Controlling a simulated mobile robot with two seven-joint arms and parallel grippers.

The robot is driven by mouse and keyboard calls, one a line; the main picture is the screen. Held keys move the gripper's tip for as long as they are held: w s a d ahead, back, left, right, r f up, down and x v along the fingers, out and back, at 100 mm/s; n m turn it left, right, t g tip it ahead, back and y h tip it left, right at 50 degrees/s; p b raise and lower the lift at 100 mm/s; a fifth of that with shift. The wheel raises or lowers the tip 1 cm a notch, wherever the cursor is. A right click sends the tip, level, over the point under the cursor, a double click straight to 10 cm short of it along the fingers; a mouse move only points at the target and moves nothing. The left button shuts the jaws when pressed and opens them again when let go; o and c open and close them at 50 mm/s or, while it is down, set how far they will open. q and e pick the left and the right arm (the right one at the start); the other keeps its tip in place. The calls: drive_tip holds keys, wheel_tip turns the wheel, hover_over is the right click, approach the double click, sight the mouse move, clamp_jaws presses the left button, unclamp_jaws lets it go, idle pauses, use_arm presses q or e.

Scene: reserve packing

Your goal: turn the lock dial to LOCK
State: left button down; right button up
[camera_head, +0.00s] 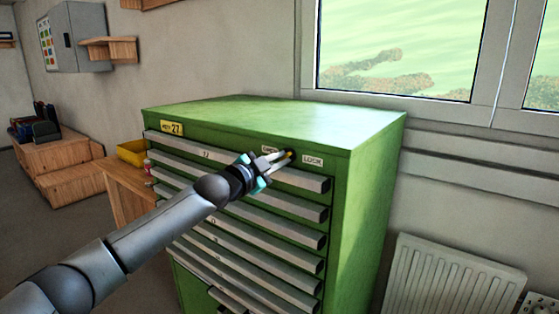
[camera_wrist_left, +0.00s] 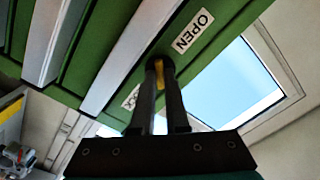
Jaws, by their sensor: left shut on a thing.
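The green drawer cabinet (camera_head: 370,190) has a small black lock dial (camera_head: 290,153) with a yellow mark on its upper front edge. A white OPEN label (camera_head: 269,149) is left of the dial and a white LOCK label (camera_head: 312,160) is right of it. My left gripper (camera_head: 284,158) is shut on the dial, fingers on both sides. In the left wrist view, the dial (camera_wrist_left: 156,61) and its yellow strip show between the fingertips (camera_wrist_left: 165,75). The OPEN label (camera_wrist_left: 192,31) is clear there; the LOCK label (camera_wrist_left: 130,98) is partly hidden. I cannot tell exactly where the dial points.
Long grey drawer handles (camera_head: 290,178) stick out below the dial. A wooden bench (camera_head: 125,185) with a yellow bin (camera_head: 131,152) stands left of the cabinet. A radiator (camera_head: 435,275) and a window (camera_head: 400,45) are at the right.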

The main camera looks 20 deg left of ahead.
use_arm(q)
drive_tip(key=c, duration=0.9)
unclamp_jaws()
drive_tip(key=shift+b+v, duration=1.4)
drive_tip(key=shift+v, duration=6.2)
